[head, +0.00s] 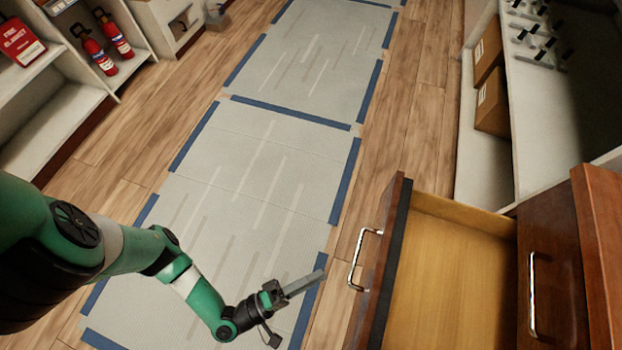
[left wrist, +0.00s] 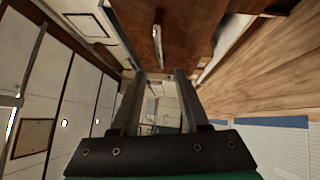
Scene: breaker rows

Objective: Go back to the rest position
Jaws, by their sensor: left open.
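My left arm (head: 125,248) is green and comes in from the left in the head view. My left gripper (head: 305,283) is above the grey floor mat, left of the open drawer, and touches nothing that I can see. In the left wrist view its two fingers (left wrist: 160,76) stand apart with nothing between them. My right arm and gripper do not show in either view.
A wooden drawer (head: 455,265) stands pulled out and empty, its metal handle (head: 361,262) facing my left gripper. The grey mat (head: 270,190) with blue edges lies clear. Fire extinguishers (head: 98,52) stand at upper left; cardboard boxes (head: 492,103) sit at right.

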